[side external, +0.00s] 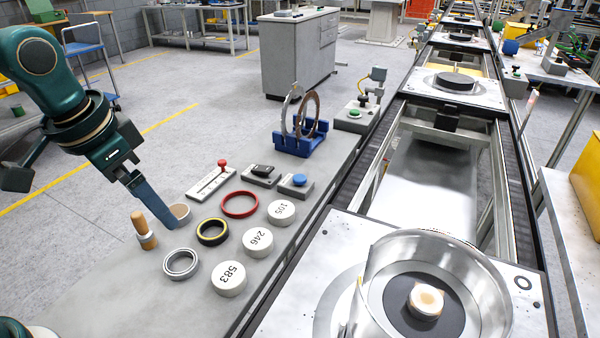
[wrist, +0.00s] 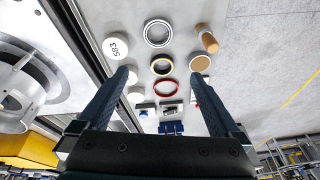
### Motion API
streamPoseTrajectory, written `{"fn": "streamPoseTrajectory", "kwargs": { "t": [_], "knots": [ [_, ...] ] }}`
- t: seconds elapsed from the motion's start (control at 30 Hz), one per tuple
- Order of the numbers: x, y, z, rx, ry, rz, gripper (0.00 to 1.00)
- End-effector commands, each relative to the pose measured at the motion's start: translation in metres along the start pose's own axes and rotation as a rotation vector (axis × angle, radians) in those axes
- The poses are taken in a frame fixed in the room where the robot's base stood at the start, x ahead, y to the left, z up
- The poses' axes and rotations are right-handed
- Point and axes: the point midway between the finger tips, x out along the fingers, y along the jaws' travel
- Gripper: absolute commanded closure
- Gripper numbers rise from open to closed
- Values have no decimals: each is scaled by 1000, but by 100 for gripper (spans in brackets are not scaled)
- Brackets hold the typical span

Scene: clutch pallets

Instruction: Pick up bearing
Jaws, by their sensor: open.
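The silver metal ring (side external: 167,267), which looks like the bearing, lies flat on the grey bench near its front left part. It also shows in the wrist view (wrist: 147,33) at the top middle, beyond the fingertips. My gripper (side external: 168,220) is above the bench, behind the bearing and close to a tan round piece (side external: 181,211). In the wrist view my gripper (wrist: 158,76) has its two fingers wide apart with nothing held between them. A black and yellow ring (side external: 201,238) lies just beside the bearing, towards the back right.
A wooden-handled tool (side external: 142,224) stands left of the bearing. A red ring (side external: 225,211) and numbered white discs (side external: 229,278) lie to the right. A blue rack (side external: 301,142) holds upright rings farther back. The conveyor with a pallet (side external: 300,318) runs along the bench's right edge.

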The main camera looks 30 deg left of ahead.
Motion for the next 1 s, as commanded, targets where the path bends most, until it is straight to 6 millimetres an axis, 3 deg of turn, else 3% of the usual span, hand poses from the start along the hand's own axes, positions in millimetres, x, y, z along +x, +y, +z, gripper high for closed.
{"fn": "streamPoseTrajectory", "kwargs": {
  "t": [0.1, 0.3, 0.8, 1.0],
  "knots": [
    [31, -1, -6, 24, -95, 22, 0],
    [70, 0, -1, 35, -215, 51, 0],
    [121, 5, 20, 34, -278, 64, 0],
    [132, 5, 23, 34, -273, 63, 0]
  ]
}}
